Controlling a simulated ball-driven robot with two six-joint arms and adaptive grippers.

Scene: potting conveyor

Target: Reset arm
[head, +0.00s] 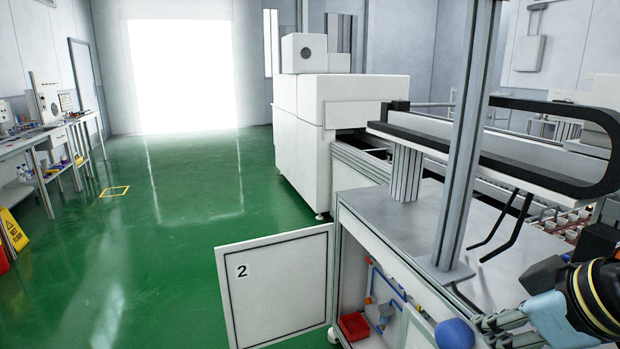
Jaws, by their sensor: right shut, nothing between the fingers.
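My right arm comes in at the lower right corner, with blue caps and a black part with yellow rings. My right gripper (490,321) appears as a small grey metal end pointing left beside the worktable (395,215). It is shut with nothing between the fingers, and its fingertips are hard to make out. My left gripper is out of the picture.
A cabinet door marked 2 (275,290) stands open below the worktable. A red box (354,326) sits inside. A metal post (465,150) rises from the tabletop. A white machine (322,130) stands behind.

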